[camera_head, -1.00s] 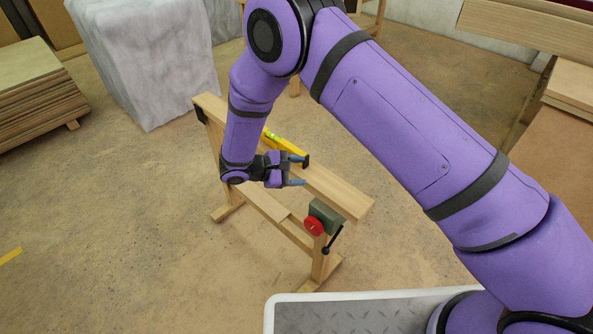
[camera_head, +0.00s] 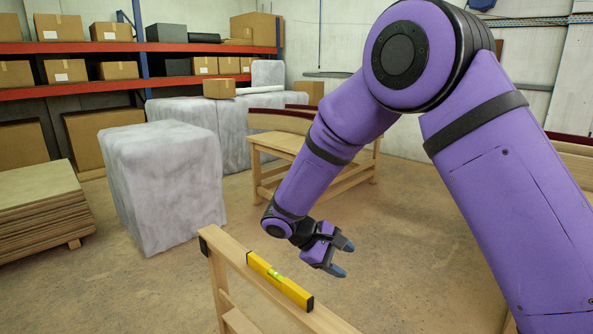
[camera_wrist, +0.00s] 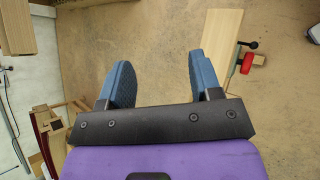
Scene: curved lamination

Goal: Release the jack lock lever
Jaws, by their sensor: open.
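In the wrist view a red round part (camera_wrist: 247,63) sits at the right, beside the end of a wooden beam. A thin dark lever with a black knob (camera_wrist: 254,44) sticks out next to it; its exact setting is too small to tell. Neither shows in the head view now. My gripper (camera_head: 342,258) is open and empty in the air, beyond the wooden stand and right of the yellow level. In the wrist view its two blue fingers (camera_wrist: 160,62) are wide apart, with the red part and lever outside them to the right.
The wooden stand's top beam (camera_head: 228,248) carries a yellow spirit level (camera_head: 280,282). A wrapped block (camera_head: 165,185) and stacked boards (camera_head: 42,212) stand at the left. A wooden bench (camera_head: 275,142) is behind. Floor right of my gripper is clear.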

